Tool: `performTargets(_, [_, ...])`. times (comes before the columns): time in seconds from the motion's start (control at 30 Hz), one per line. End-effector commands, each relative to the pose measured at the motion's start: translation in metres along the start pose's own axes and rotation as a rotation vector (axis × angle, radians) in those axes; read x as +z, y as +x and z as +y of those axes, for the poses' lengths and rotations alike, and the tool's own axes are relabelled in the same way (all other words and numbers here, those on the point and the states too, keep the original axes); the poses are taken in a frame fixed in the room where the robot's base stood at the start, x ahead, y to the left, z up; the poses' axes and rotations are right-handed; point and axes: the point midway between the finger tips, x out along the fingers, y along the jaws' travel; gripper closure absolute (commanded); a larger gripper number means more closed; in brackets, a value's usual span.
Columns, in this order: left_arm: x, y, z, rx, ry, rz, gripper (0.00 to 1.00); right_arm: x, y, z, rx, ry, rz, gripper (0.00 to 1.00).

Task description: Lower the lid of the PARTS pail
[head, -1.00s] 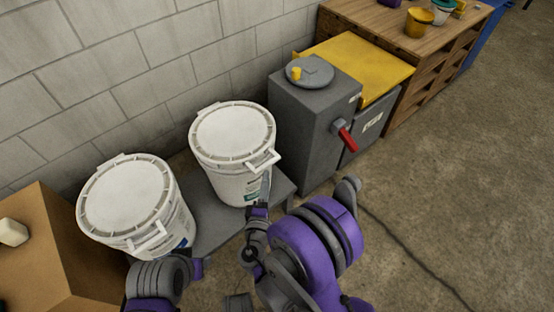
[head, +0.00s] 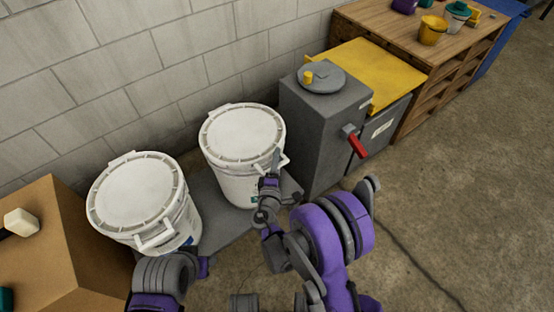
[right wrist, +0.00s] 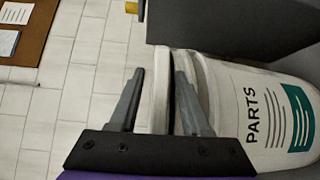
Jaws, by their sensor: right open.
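The PARTS pail is the white right-hand pail (head: 236,183) in the head view, and its lettered side (right wrist: 265,110) shows in the right wrist view. Its white lid (head: 242,130) lies over the top, with a pale tab at the front. In the right wrist view, a dark gap shows between the lid (right wrist: 157,112) and the pail rim. My right gripper (head: 275,162) is at the front edge of this lid. Its open fingers (right wrist: 160,80) stand on either side of the lid edge, with no clear grip on it. My left arm shows at the bottom; its fingers are not visible.
A second white lidded pail (head: 140,195) stands to the left on the same low grey bench (head: 222,215). A cardboard box (head: 50,240) is at far left. A grey cabinet with a red handle (head: 355,142) stands close on the right. Open floor lies at lower right.

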Motion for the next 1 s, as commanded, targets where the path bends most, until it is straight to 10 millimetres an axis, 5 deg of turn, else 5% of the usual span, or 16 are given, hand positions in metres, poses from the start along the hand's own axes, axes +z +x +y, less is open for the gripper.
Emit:
performTargets(0.17, [0.0, -0.0001, 0.0, 0.0, 0.0, 0.0, 0.5, 0.0001, -0.0002, 0.0001, 0.0, 0.0, 0.0, 0.54])
performTargets(0.43, [0.0, -0.0001, 0.0, 0.0, 0.0, 0.0, 0.5, 0.0001, -0.0004, 0.0001, 0.0, 0.0, 0.0, 1.0])
performTargets(1.0, [0.0, -0.0001, 0.0, 0.0, 0.0, 0.0, 0.5, 0.0002, -0.0006, 0.0001, 0.0, 0.0, 0.0, 1.0])
